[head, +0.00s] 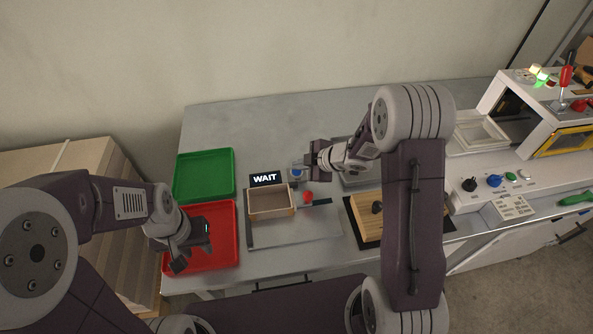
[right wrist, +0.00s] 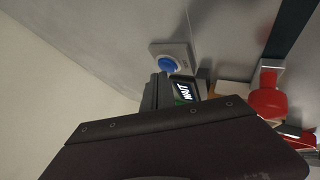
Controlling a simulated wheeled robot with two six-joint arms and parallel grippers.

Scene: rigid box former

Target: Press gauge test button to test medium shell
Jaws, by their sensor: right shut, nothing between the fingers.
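The medium shell is a tan open-topped box (head: 271,203) sitting on the grey gauge plate (head: 328,224). The gauge display (head: 265,179) behind it reads WAIT; it also shows in the right wrist view (right wrist: 185,91). The blue test button (head: 297,173) is on a small grey housing right of the display, and shows clear and uncovered in the right wrist view (right wrist: 169,63). My right gripper (head: 309,160) is shut and empty, close beside the button; contact is not visible. My left gripper (head: 188,252) hangs above the red tray; its finger gap is unclear.
A red clamp knob (head: 308,197) stands right of the shell. A green tray (head: 204,174) and a red tray (head: 228,257) lie on the left. A wooden block on a black mat (head: 366,236) and a white machine with controls (head: 500,178) are on the right. The back table is clear.

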